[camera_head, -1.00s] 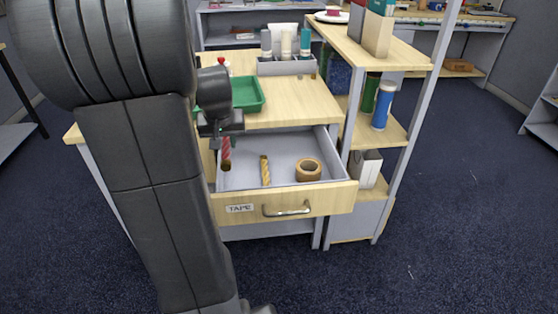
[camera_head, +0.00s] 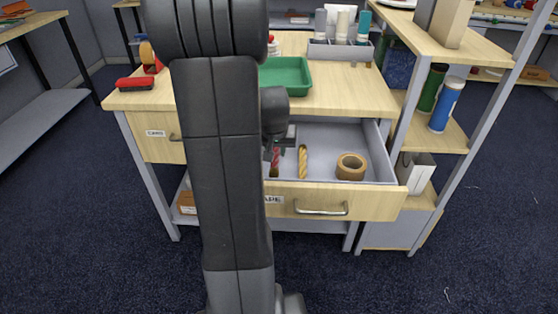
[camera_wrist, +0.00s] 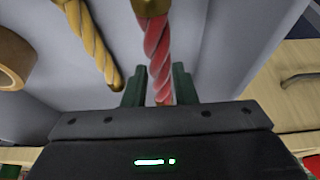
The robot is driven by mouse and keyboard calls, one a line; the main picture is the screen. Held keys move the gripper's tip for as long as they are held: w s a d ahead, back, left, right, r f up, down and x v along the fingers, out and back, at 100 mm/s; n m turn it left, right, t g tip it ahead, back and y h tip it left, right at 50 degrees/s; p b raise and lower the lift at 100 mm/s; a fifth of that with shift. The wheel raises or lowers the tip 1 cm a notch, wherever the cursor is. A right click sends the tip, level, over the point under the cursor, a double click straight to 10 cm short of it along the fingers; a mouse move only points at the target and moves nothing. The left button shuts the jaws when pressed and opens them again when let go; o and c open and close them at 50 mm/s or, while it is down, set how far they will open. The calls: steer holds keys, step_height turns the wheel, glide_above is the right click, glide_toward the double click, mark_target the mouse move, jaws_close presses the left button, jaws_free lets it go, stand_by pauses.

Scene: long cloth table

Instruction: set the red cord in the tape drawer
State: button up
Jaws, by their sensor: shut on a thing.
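The tape drawer (camera_head: 375,203) is pulled out, its label partly hidden by my arm. My gripper (camera_head: 278,146) is at the left part of its opening, pointing down. It is shut on the red cord (camera_head: 274,163), a twisted rod shape with a brass-coloured end. In the wrist view the red cord (camera_wrist: 157,50) stands between the green fingers of my gripper (camera_wrist: 159,88). The cord hangs upright within the drawer's outline; I cannot tell whether it touches the drawer floor. A yellow cord (camera_head: 303,161) and a brown tape roll (camera_head: 351,167) are in the drawer to its right.
A green tray (camera_head: 286,75) and a grey holder with bottles (camera_head: 340,50) stand on the tabletop above. A red stapler-like thing (camera_head: 134,83) lies at the left. A shelf unit (camera_head: 432,126) stands close on the right. Another drawer (camera_head: 158,148) at left is closed.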

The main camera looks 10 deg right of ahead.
mark_target(276, 154)
steer(key=shift+f+b, duration=0.35)
steer(key=shift+f, duration=1.45)
steer(key=shift+f, duration=0.15)
steer(key=o, duration=1)
steer(key=shift+r, duration=0.35)
steer(key=p+v, duration=0.2)
steer(key=v, duration=0.9)
steer(key=shift+s+a+r, duration=0.1)
steer(key=shift+s+r, duration=0.15)
steer(key=shift+s, duration=0.05)
